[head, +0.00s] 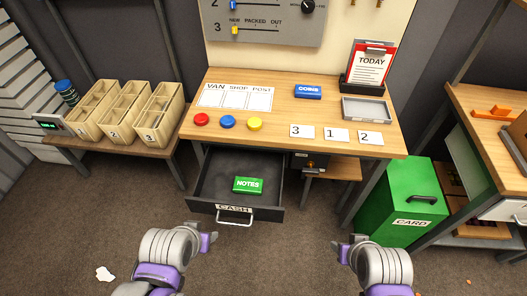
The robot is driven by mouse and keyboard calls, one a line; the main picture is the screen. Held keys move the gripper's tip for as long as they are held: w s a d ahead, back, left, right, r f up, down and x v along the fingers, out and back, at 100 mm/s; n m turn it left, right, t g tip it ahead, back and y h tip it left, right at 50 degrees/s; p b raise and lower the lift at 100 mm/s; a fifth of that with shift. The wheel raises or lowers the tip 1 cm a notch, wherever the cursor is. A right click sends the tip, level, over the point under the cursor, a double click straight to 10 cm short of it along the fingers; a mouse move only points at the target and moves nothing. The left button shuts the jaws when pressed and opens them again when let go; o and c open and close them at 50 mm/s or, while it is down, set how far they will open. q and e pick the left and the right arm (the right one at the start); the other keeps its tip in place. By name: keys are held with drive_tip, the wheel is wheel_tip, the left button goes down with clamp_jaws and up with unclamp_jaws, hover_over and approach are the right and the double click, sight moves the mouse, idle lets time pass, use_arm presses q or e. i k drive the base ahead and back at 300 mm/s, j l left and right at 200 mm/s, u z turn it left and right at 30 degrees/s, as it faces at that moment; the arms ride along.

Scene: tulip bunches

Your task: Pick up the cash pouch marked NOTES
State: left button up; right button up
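The green pouch marked NOTES (248,185) lies flat in the pulled-out drawer labelled CASH (213,190), right of the drawer's middle. A blue pouch marked COINS (308,92) lies on the tabletop. My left gripper (206,238) is in front of the drawer, at its lower left, apart from the pouch. My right gripper (344,247) is to the lower right of the drawer, also apart from it. Nothing shows in either gripper. The view does not show clearly whether their fingers are open or shut.
The wooden table (280,110) overhangs the drawer's back. Red (201,120), blue (227,122) and yellow discs (255,124), number cards and a grey tray (366,109) are on it. A green CARD bin (395,205) stands right. The floor before the drawer is mostly clear.

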sight(242, 186)
drive_tip(key=j+z, duration=0.15)
drive_tip(key=z, duration=0.2)
drive_tip(key=j+z, duration=0.2)
drive_tip(key=z, duration=0.15)
drive_tip(key=j+z, duration=0.45)
drive_tip(key=j, duration=1.1)
drive_tip(key=k+j+z, duration=0.1)
drive_tip(key=j, duration=0.35)
drive_tip(key=k+j, duration=0.1)
drive_tip(key=j, duration=0.3)
drive_tip(key=k+j+z, duration=0.1)
drive_tip(key=j, duration=0.35)
drive_tip(key=k+j, duration=0.1)
drive_tip(key=j, duration=0.35)
drive_tip(key=i+j, duration=0.15)
drive_tip(key=j, duration=0.2)
drive_tip(key=z, duration=0.05)
